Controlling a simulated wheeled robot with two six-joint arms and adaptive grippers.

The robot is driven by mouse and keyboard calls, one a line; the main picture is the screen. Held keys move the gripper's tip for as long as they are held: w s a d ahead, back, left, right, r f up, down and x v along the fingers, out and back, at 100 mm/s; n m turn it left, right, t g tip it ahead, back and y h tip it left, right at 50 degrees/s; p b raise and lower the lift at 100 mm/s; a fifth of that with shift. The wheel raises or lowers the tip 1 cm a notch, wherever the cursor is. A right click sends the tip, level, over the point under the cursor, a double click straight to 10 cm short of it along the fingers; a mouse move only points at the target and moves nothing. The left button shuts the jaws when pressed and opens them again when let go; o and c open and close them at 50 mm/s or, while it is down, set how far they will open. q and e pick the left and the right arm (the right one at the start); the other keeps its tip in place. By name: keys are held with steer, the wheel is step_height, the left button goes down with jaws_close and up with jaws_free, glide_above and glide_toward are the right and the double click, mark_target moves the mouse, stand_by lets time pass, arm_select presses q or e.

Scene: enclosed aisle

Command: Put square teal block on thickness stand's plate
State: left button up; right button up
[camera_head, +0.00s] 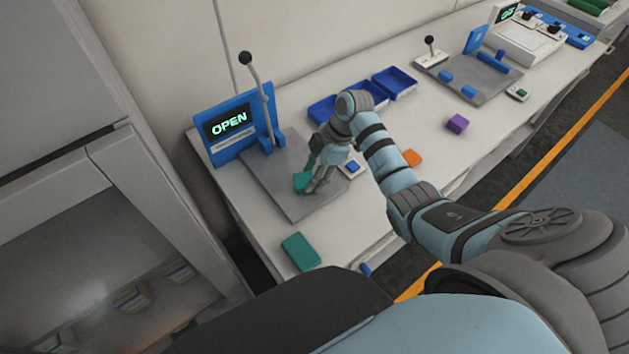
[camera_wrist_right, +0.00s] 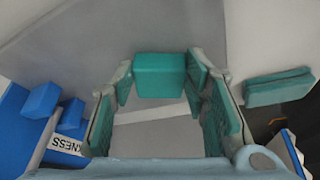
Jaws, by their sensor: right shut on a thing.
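The square teal block (camera_head: 302,181) is held in my right gripper (camera_head: 318,186), over the grey plate (camera_head: 262,181) of the thickness stand (camera_head: 229,127). I cannot tell whether the block touches the plate. In the right wrist view the block (camera_wrist_right: 160,75) sits between the two fingertips (camera_wrist_right: 161,82), which are shut on it. The stand is blue with a screen reading "OPEN" and an upright black-knobbed lever (camera_head: 257,85). Part of its label shows in the right wrist view (camera_wrist_right: 68,147). My left gripper is not in view.
An oblong teal block (camera_head: 301,251) lies near the table's front left. Blue trays (camera_head: 393,83), an orange block (camera_head: 412,158), a purple block (camera_head: 457,124) and a second stand (camera_head: 470,78) are farther right.

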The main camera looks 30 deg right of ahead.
steer(key=shift+s+r+p, duration=0.1)
steer(key=shift+p, duration=0.2)
steer(key=shift+c, duration=0.6)
steer(key=o, duration=1.4)
steer(key=shift+c, duration=0.2)
steer(key=shift+d+r, duration=0.1)
steer(key=shift+r, duration=0.2)
steer(key=w+v, duration=0.1)
steer(key=v, duration=1)
steer(key=shift+s+r+p, duration=0.2)
steer(key=shift+s+p, duration=0.2)
steer(key=shift+p, duration=0.05)
